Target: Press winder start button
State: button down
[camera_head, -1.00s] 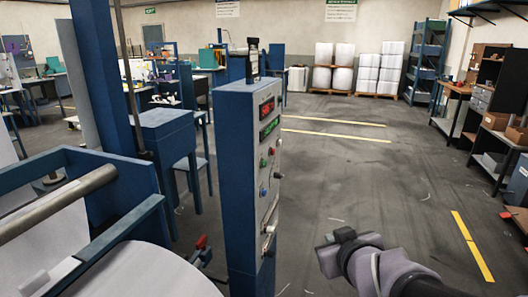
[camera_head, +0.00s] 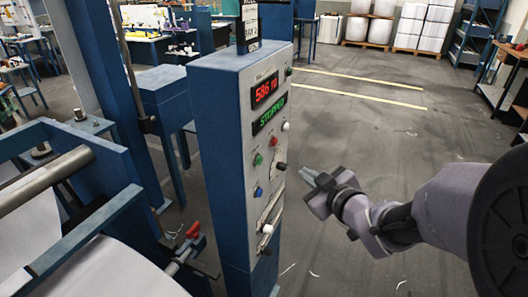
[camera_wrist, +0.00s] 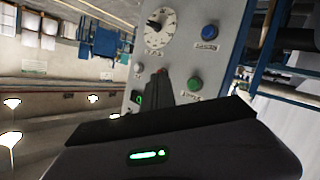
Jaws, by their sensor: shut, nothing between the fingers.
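The blue control cabinet (camera_head: 225,150) has a grey panel face with a green button (camera_head: 258,159), a red button (camera_head: 275,141) and a blue button (camera_head: 259,191). Its green display (camera_head: 269,116) reads STOPPED. My gripper (camera_head: 308,177) is shut and empty, to the right of the panel and apart from it in the head view. In the wrist view, the shut fingers (camera_wrist: 161,76) point at the panel. The green button (camera_wrist: 195,84) is right of the fingertips there, and the blue button (camera_wrist: 210,32) is above it. The red button is mostly hidden behind the fingertips. The button labels are too small to read.
A black knob (camera_head: 281,165), a white knob (camera_head: 286,126) and a white-tipped lever (camera_head: 267,228) also stick out of the panel. A white roll (camera_head: 85,270) on a blue frame is at left. Open floor (camera_head: 390,135) lies right of the cabinet.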

jog(key=w+a+b, duration=0.2)
jog(key=w+a, duration=0.1)
jog(key=a, duration=0.5)
jog(key=shift+w, duration=0.25)
dwell(1.9)
jog(key=shift+w+a+b, duration=0.15)
jog(key=shift+a+b, duration=0.25)
jog(key=shift+b, duration=0.1)
jog(key=shift+w+a+b, duration=0.2)
jog(key=shift+a+b, duration=0.1)
jog(key=shift+a, duration=0.15)
dwell(0.3)
jog(key=shift+d, duration=0.1)
jog(key=shift+s+d, duration=0.35)
jog(key=shift+d, duration=0.35)
jog(key=shift+s+d+p, duration=0.2)
jog(key=shift+s+d, duration=0.1)
jog(key=shift+d, duration=0.5)
jog(key=shift+s+d+p, duration=0.15)
jog(key=shift+s+d, duration=0.2)
jog(key=shift+d, duration=0.4)
jog(key=shift+s+d+p, duration=0.2)
jog(key=shift+s+d, duration=0.1)
jog(key=shift+d, duration=0.5)
